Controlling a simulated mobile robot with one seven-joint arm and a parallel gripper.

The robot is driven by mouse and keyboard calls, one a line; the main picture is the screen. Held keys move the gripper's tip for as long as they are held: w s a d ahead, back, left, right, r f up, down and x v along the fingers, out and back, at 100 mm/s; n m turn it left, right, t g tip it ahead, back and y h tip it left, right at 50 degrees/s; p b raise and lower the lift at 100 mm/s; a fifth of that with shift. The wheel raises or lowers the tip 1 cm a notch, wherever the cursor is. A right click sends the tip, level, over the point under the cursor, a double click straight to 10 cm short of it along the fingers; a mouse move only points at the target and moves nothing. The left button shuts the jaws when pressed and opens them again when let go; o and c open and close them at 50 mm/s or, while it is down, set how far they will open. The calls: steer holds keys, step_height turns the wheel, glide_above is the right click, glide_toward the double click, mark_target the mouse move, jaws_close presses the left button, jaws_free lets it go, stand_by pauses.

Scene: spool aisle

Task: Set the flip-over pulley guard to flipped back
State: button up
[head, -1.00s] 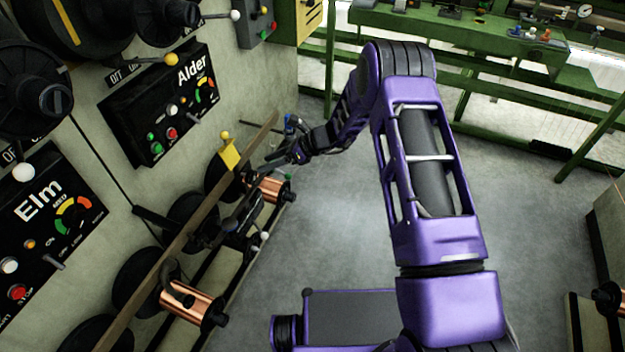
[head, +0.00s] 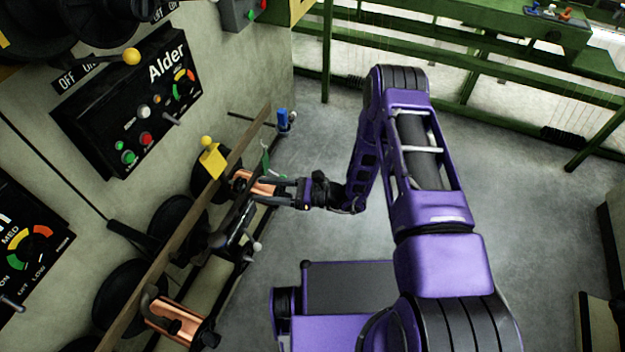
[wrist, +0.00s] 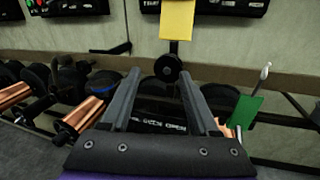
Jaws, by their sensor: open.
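A yellow plate with a yellow ball knob (head: 212,161), apparently the flip-over pulley guard, stands up at the wall-side rail in the head view. In the wrist view the yellow plate (wrist: 177,19) is top centre, above a small dark wheel (wrist: 167,67). My gripper (head: 272,190) points left at the copper spool beside the rail, right of and below the yellow plate in the picture. In the wrist view my gripper (wrist: 158,80) is open and empty, its fingers apart below the plate and not touching it. Dark parts with partly hidden white lettering (wrist: 160,126) show between the fingers.
A brown rail (head: 190,228) runs along the wall, with copper spools (head: 180,318) and dark wheels by it. A green tag (wrist: 243,112) hangs close to the right finger. The Alder panel (head: 135,100) is above.

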steer(key=s+d, duration=0.1)
steer(key=d, duration=1.1)
steer(key=shift+s, duration=0.3)
